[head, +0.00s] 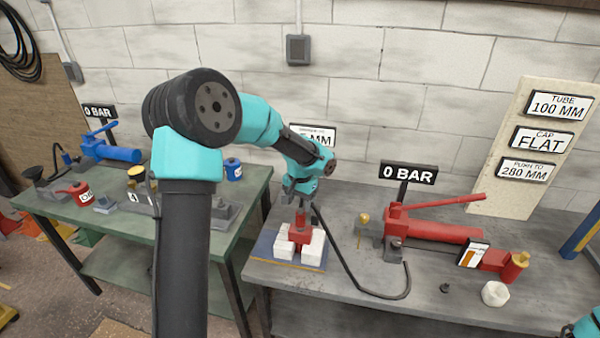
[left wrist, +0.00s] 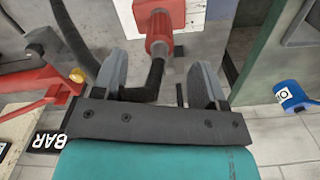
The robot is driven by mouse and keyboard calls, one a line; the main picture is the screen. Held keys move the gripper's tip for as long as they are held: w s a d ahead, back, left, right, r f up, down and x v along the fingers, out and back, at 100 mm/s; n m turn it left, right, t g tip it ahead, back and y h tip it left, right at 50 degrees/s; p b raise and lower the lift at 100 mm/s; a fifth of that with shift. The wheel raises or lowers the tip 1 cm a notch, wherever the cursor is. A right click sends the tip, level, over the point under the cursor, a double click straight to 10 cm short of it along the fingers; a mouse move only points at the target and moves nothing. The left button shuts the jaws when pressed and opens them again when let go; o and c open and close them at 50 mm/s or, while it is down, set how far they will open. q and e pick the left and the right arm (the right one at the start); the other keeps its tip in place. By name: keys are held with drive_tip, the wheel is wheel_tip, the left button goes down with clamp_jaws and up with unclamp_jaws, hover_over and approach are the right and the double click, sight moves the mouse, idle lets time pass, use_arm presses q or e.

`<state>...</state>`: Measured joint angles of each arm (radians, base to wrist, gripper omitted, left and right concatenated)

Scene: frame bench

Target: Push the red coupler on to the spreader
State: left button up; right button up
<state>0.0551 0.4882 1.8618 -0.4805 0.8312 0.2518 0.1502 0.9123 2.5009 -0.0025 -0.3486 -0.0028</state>
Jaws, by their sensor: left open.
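The red spreader (head: 300,233) stands between white blocks (head: 313,250) on a blue-edged mat at the left of the grey bench. In the left wrist view the red coupler (left wrist: 159,45) lines up with the spreader (left wrist: 160,12); I cannot tell whether it is fully seated. A black hose (left wrist: 153,82) leads from the coupler. My left gripper (head: 300,190) is above the spreader. In the left wrist view its open fingers (left wrist: 160,66) stand either side of the hose end, apart from it. My right gripper is out of view.
A red hand pump (head: 435,232) with a "0 BAR" sign (head: 408,173) stands to the right. The hose (head: 350,275) loops across the bench between pump and spreader. A white nut-shaped piece (head: 495,294) lies at the front right. A green bench (head: 70,215) stands left.

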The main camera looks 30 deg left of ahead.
use_arm(q)
wheel_tip(320, 180, up, 12)
idle(0.4)
drive_tip(key=shift+f, duration=0.2)
idle(0.5)
